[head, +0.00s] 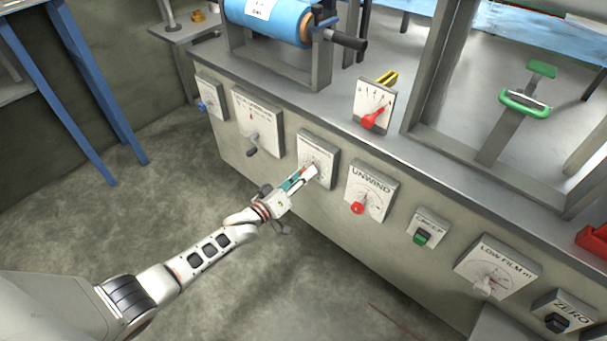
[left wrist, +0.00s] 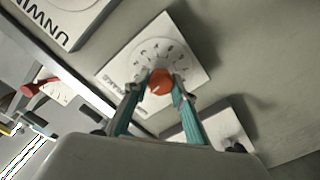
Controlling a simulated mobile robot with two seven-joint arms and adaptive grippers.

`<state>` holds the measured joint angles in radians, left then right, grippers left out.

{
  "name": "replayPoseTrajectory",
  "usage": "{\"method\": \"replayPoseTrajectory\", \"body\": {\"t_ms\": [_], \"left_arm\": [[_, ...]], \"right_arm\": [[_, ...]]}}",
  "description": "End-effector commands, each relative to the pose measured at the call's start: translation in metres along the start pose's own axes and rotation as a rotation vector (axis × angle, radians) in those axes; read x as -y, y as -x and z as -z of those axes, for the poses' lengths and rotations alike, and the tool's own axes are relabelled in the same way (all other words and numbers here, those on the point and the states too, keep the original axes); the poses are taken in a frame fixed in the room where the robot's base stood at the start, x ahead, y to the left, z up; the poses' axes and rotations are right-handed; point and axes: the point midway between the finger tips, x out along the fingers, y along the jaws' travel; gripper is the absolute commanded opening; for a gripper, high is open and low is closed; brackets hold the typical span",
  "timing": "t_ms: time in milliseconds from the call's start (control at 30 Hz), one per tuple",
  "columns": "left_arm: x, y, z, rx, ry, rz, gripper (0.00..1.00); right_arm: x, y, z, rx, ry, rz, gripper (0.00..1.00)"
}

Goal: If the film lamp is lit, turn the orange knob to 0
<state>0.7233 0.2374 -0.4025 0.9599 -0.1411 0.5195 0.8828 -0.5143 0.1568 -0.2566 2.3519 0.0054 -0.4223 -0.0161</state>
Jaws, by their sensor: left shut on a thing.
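The orange knob (left wrist: 160,82) sits on a white dial plate (left wrist: 183,48) with a ring of marks, in the left wrist view. In the head view this dial plate (head: 318,150) is on the front of the machine, left of the UNWIND plate, and the knob is hidden behind my gripper. My left gripper (left wrist: 158,92) is shut on the orange knob, one teal finger on each side; it also shows in the head view (head: 308,174). I cannot make out a lamp marked film, nor whether one is lit. My right gripper is not in view.
The UNWIND plate (head: 375,186) with a red knob is right of the dial. A plate with a dark lever (head: 262,118) is left of it. A green switch (head: 423,236), the LOW FILM dial (head: 499,261) and the ZERO switch (head: 560,316) are further right. The floor in front is clear.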

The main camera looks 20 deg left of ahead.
Motion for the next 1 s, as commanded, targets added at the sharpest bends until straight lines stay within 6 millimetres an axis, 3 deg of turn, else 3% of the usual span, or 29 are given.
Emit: {"method": "replayPoseTrajectory", "body": {"t_ms": [67, 100, 167, 633, 767, 1000], "left_arm": [[0.0, 0.0, 0.0, 0.0, 0.002, 0.001, 0.04], [0.0, 0.0, 0.0, 0.0, 0.002, 0.001, 0.3], [0.0, 0.0, 0.0, 0.0, 0.001, 0.001, 0.42], [0.001, 0.009, -0.001, 0.001, -0.001, 0.002, 0.42], [0.001, 0.027, -0.002, 0.003, -0.002, 0.002, 0.42], [0.001, 0.075, -0.002, 0.003, 0.0, 0.002, 0.42]], "right_arm": [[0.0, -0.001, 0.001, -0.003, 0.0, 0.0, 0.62], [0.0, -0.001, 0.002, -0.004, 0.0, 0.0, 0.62], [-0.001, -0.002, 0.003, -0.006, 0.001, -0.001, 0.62], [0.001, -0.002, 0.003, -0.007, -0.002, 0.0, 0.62], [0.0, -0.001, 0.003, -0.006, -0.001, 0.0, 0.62], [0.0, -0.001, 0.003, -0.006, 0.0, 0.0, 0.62]]}}
